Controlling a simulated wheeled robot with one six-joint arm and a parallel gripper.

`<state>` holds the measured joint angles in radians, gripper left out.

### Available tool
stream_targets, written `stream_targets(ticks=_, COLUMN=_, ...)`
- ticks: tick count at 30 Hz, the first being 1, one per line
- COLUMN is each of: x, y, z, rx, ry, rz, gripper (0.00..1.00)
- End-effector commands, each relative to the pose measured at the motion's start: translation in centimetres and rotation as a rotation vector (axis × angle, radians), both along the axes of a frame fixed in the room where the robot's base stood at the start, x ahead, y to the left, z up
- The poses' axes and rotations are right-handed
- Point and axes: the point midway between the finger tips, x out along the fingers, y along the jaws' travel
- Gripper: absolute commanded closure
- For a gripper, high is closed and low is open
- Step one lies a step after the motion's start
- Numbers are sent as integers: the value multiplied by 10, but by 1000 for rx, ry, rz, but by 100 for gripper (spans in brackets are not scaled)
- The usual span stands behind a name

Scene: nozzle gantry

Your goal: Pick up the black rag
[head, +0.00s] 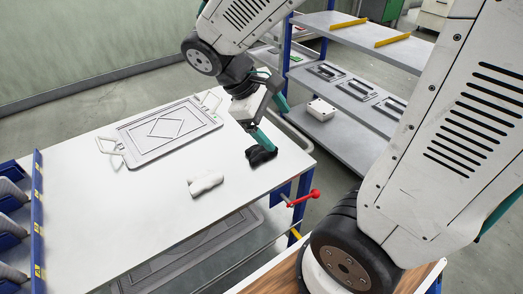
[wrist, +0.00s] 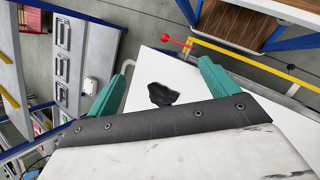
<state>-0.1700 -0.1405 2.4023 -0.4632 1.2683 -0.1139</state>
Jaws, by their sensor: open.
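The black rag (head: 261,155) lies crumpled on the white table (head: 120,220) near its right edge in the head view. It also shows in the wrist view (wrist: 162,95), between my two green fingers and just beyond the dark gripper body. My gripper (head: 268,117) is above the table, with one green fingertip close over the rag in the head view. In the wrist view my gripper (wrist: 165,82) has its fingers wide apart with nothing between them but the rag on the table below. I cannot tell whether a fingertip touches the rag.
A grey tray with white handles (head: 165,132) lies at the back. Blue bins (head: 10,225) line the left edge. A red-knobbed lever (head: 305,198) sticks out at the right. A grey shelf (head: 350,100) stands behind.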

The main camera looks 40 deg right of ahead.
Motion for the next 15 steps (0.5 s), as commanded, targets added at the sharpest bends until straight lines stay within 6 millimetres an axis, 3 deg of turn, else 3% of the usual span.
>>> stream_targets(ticks=9, x=76, y=-2, z=-81, rx=-265, ry=341, rz=395, gripper=14)
stream_targets(ticks=15, x=110, y=6, z=-138, rx=-393, ry=514, rz=622, gripper=14)
